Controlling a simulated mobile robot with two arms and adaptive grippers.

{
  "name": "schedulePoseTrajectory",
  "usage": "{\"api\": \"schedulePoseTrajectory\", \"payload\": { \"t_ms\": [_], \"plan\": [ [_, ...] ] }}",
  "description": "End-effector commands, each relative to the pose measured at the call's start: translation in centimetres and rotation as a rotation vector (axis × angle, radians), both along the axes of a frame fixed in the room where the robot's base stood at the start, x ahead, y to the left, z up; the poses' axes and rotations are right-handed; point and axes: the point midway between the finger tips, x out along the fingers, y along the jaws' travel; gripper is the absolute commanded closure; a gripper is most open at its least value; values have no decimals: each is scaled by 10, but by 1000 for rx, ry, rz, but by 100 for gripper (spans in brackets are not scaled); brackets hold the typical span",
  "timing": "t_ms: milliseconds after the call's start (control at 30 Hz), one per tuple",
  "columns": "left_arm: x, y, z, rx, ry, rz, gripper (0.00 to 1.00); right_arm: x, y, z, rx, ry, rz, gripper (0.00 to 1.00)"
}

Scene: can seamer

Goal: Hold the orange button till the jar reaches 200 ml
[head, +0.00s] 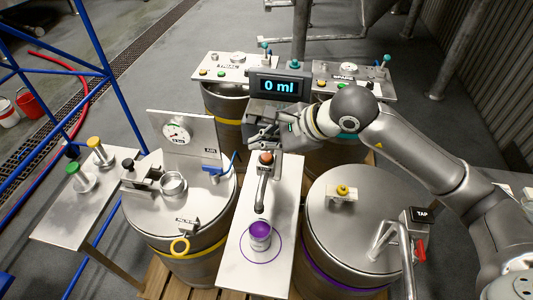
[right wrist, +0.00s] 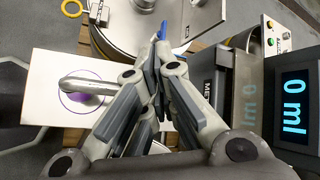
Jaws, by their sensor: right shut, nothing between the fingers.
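The orange button (head: 266,158) sits on top of the metal spout (head: 261,190) in the head view. The jar (head: 260,236), purple at its top, stands upright under the spout inside a purple ring. The display (head: 279,86) behind reads 0 ml, and it also shows in the right wrist view (right wrist: 295,108). My right gripper (head: 254,143) is shut and empty, just behind and above the button; whether it touches is unclear. In the right wrist view its fingers (right wrist: 158,65) meet and the button cannot be made out. My left gripper is out of view.
A steel drum with a gauge (head: 176,131) and blue valve (head: 225,168) stands left of the spout. Another drum with a yellow knob (head: 342,190) and a TAP label (head: 423,215) stands right. Small panels with buttons flank the display.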

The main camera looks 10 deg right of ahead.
Motion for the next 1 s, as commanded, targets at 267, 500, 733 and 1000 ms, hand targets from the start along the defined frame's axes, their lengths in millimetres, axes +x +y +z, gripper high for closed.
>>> {"api": "schedulePoseTrajectory", "payload": {
  "t_ms": [267, 500, 733, 1000],
  "plan": [
    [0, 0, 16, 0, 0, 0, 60, 0, 0, 32, 0, -2, 0, 100],
    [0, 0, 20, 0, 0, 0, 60, 0, 0, 43, 0, 0, 0, 100],
    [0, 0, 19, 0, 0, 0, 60, 0, 0, 43, 0, 0, 0, 100],
    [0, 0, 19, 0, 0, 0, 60, 0, 0, 42, 0, 0, 0, 100]
  ]
}}
